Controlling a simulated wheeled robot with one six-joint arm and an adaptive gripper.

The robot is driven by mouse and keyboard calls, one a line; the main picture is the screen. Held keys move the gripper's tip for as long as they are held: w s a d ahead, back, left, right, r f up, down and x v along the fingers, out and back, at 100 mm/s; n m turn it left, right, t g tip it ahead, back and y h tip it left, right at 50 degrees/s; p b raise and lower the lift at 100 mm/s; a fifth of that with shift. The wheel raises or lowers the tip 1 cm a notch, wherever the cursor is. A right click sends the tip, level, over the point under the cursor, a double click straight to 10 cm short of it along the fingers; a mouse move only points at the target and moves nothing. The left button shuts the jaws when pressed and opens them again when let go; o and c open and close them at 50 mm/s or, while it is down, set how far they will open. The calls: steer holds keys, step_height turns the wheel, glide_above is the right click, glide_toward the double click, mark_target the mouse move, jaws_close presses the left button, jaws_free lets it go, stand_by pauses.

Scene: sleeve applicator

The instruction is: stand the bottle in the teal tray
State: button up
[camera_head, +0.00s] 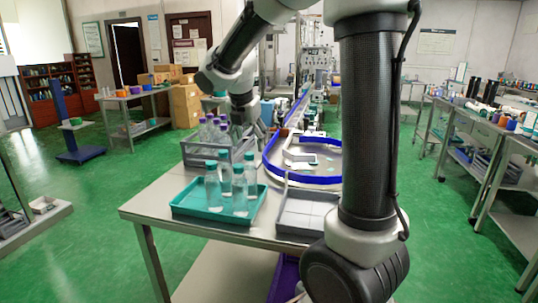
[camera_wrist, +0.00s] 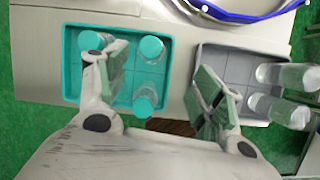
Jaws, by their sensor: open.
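The teal tray (camera_head: 190,215) lies on the near part of the metal table and also fills the left of the wrist view (camera_wrist: 70,75). Several clear bottles (camera_head: 239,195) with teal caps stand upright in it; their caps show from above in the wrist view (camera_wrist: 150,48). I cannot tell which of them is the task's bottle. My gripper (camera_wrist: 162,95) is open, its fingers spread wide over the right part of the tray and the gap beside it. Nothing shows clamped between the pads. The left finger hides part of the tray and its bottles.
A grey divided tray (camera_head: 300,217) lies right of the teal tray. A grey crate (camera_head: 195,158) with purple-capped bottles (camera_head: 210,130) stands behind it. A blue-edged conveyor (camera_head: 300,182) runs behind. Two clear bottles (camera_wrist: 285,76) show at the wrist view's right edge. My arm hides the table's right side.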

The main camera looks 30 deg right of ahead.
steer(key=s+r+m+t+y, duration=0.1)
steer(key=s+m+y, duration=0.2)
steer(key=s+m, duration=2.2)
steer(key=shift+s+d+r, duration=0.35)
steer(key=shift+s+r, duration=0.05)
steer(key=shift+s, duration=0.4)
